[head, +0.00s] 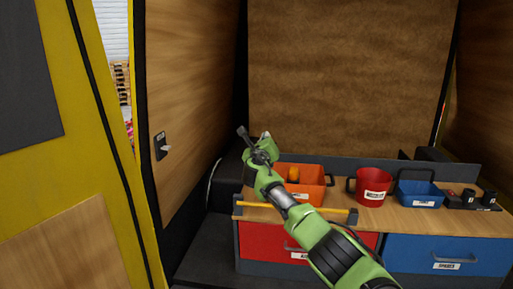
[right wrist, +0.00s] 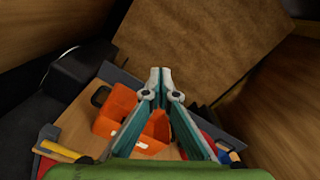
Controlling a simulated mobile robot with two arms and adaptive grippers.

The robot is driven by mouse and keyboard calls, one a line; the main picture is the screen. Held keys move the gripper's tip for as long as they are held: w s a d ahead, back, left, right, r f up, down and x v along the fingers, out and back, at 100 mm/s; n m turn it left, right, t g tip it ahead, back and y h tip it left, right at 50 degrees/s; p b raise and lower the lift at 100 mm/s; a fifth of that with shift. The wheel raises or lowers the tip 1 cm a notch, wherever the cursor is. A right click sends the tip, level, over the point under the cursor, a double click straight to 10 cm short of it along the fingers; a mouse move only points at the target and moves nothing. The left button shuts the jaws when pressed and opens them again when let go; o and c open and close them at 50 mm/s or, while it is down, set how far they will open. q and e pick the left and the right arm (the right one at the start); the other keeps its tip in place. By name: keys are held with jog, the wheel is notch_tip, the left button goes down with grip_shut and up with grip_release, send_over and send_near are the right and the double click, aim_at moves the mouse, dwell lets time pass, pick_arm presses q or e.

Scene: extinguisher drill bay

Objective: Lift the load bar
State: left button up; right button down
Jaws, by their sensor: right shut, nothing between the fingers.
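A yellow bar (head: 325,210) with dark end pieces runs along the front edge of the wooden bench top; I take it to be the load bar. My right arm crosses in front of its middle and hides part of it. One end of the bar (right wrist: 60,150) shows at the lower left in the right wrist view. My right gripper (head: 243,133) is above and behind the bar, near the orange bin, and does not touch the bar. In the right wrist view its fingertips (right wrist: 160,71) meet, with nothing between them. My left gripper is not in view.
An orange bin (head: 312,188) holding a round orange thing, a red bucket (head: 371,187), a blue bin (head: 419,194) and small black items (head: 468,199) stand on the bench. Red (head: 262,244) and blue (head: 446,254) drawers are below. A wooden panel wall (head: 195,90) stands left.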

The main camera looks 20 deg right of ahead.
pick_arm(q)
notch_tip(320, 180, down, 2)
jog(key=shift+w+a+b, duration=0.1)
jog(key=shift+b, duration=0.9)
pick_arm(e)
jog(key=v, duration=0.9)
jog(key=shift+s+a+r, duration=0.15)
jog(key=shift+a+r, duration=0.15)
jog(key=shift+a, duration=0.15)
jog(key=shift+a, duration=0.1)
